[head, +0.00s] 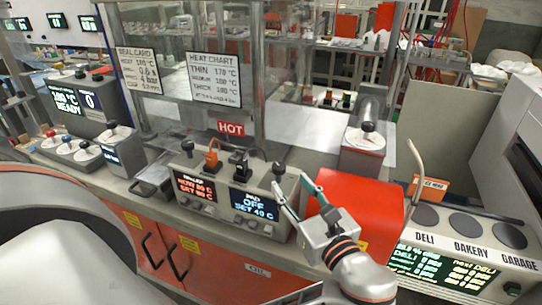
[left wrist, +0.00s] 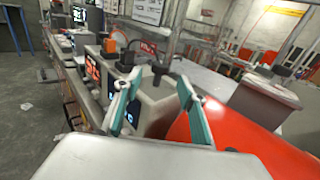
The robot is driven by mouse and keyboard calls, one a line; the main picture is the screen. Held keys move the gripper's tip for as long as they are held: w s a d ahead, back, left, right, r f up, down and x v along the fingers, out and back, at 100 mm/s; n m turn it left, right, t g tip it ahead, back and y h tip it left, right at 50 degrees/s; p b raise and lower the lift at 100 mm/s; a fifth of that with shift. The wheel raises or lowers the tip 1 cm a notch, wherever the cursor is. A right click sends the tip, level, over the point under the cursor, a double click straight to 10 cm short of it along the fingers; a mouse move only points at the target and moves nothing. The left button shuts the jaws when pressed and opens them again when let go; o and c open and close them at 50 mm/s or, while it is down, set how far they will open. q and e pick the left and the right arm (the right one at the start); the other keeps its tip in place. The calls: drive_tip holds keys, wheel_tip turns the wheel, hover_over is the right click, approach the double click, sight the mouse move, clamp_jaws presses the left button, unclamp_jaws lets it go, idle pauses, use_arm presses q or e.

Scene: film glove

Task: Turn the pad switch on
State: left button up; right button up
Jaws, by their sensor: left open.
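The control box (head: 222,196) has a left screen with orange text and a right pad screen (head: 254,204) reading OFF, SET 40 C. On its top stand an orange switch (head: 211,156) and a black switch (head: 240,162), the one behind the pad screen. A dark knob (head: 278,169) stands at the box's right end. My left gripper (head: 292,185) is open and empty at the box's right end, beside this knob and right of the black switch. In the left wrist view the knob (left wrist: 159,71) appears between the open fingertips (left wrist: 160,78). My right gripper is not seen.
A red curved cover (head: 375,205) lies right of the box, close under my left gripper. A grey post with a dial (head: 366,138) stands behind it. A HOT sign (head: 231,128) and clear panels rise behind the box. A dial unit (head: 90,150) stands far left.

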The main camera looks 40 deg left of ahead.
sight(282, 170)
use_arm(q)
drive_tip(key=shift+r+p+x, duration=0.2)
drive_tip(key=shift+p+x, duration=0.1)
drive_tip(key=shift+x, duration=1.75)
drive_tip(key=shift+r+p+x, duration=0.15)
drive_tip(key=shift+p+x, duration=0.1)
drive_tip(key=shift+x, duration=1.75)
drive_tip(key=c, duration=1.1)
